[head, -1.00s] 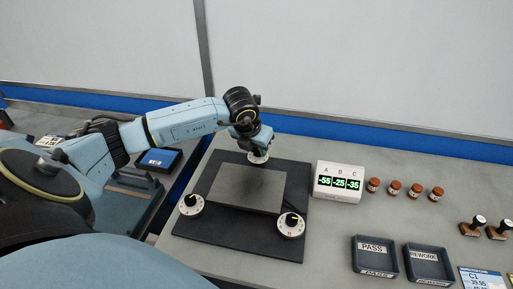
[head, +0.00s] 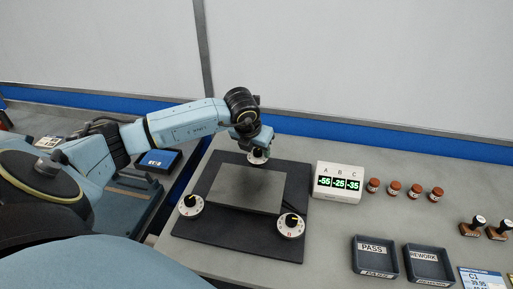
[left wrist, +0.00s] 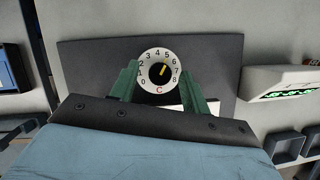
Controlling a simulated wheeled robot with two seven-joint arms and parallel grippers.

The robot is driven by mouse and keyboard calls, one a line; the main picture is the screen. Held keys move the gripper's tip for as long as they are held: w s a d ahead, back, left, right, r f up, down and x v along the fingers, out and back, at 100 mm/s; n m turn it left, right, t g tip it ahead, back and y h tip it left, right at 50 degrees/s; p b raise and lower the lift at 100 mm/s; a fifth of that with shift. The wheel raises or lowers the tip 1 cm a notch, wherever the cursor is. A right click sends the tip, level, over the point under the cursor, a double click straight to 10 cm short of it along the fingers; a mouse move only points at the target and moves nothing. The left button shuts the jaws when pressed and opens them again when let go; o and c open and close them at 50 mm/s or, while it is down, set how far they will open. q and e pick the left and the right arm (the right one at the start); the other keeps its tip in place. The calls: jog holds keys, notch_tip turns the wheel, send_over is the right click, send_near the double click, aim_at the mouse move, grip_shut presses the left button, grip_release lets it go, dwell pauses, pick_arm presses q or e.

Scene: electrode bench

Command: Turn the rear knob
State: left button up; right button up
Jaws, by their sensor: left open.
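The rear knob (head: 258,157) is a white dial with a black centre at the back of the dark plate (head: 190,245). In the left wrist view this dial (left wrist: 151,82) shows digits 0 to 8, the letter C and a yellow pointer tilted slightly right of straight up. My left gripper (head: 259,150) is above it in the head view. In the left wrist view its green fingers (left wrist: 160,90) are apart, one on each side of the dial's lower part. They hold nothing. Contact with the knob cannot be told. My right gripper is out of view.
Two more dials stand on the plate, a left one (head: 191,205) and a right one (head: 291,225) marked B. A display (head: 338,183) reads -55, -25, -35. Brown jars, stamps, a PASS tray (head: 375,262) and a REWORK tray (head: 429,265) stand to the right.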

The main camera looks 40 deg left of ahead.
pick_arm(q)
jog(key=shift+r, duration=0.1)
jog(key=v, duration=1.3)
jog(key=shift+r, duration=0.1)
